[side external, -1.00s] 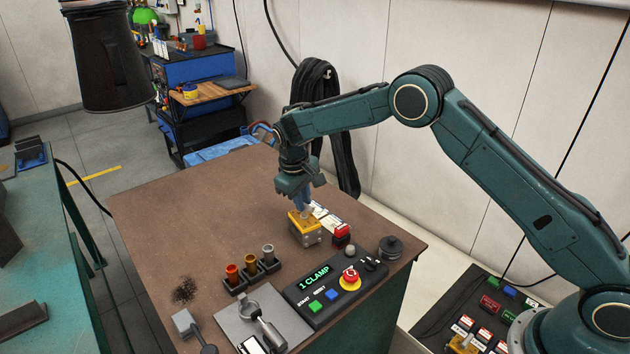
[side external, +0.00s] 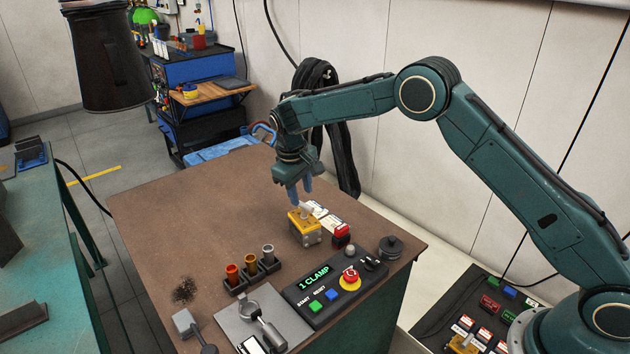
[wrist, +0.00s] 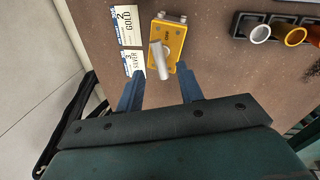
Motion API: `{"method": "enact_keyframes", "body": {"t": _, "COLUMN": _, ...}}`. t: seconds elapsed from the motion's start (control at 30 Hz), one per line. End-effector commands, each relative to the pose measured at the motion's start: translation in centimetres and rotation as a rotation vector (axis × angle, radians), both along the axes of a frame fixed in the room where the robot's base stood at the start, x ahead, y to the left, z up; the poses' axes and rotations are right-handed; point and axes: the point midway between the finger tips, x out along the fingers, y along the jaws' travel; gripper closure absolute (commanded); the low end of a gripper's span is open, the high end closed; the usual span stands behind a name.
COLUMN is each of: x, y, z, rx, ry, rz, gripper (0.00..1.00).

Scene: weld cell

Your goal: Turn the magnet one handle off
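The yellow switchable magnet (side external: 304,229) sits on the brown table, with a light grey handle (side external: 306,209) on top. In the wrist view the magnet (wrist: 171,35) lies ahead of the fingers, and its handle (wrist: 161,60) points back toward the gap between them. My gripper (side external: 301,195) is just above the magnet, pointing down. In the wrist view my gripper (wrist: 160,92) has its two blue fingers well apart with nothing between them. The fingers appear clear of the handle.
Labelled cards (wrist: 128,27) lie beside the magnet. A red block (side external: 341,235), a control box (side external: 332,288) reading "1 CLAMP", and a black holder with coloured cups (side external: 250,273) are nearby. A grey plate (side external: 262,322) lies in front.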

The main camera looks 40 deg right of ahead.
Motion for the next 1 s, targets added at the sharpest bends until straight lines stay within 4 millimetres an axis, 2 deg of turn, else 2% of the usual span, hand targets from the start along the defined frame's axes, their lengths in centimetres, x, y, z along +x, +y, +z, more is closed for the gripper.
{"method": "enact_keyframes", "body": {"t": 0.47, "x": -0.3, "y": 1.7, "z": 8.1, "rx": 0.002, "ry": -0.006, "rz": 0.001, "gripper": 0.63}}
{"method": "enact_keyframes", "body": {"t": 0.7, "x": -0.3, "y": 1.9, "z": 9.8, "rx": -0.001, "ry": -0.003, "rz": 0.001, "gripper": 0.63}}
{"method": "enact_keyframes", "body": {"t": 1.0, "x": -0.4, "y": 2.1, "z": 10.6, "rx": 0.000, "ry": -0.002, "rz": 0.000, "gripper": 0.63}}
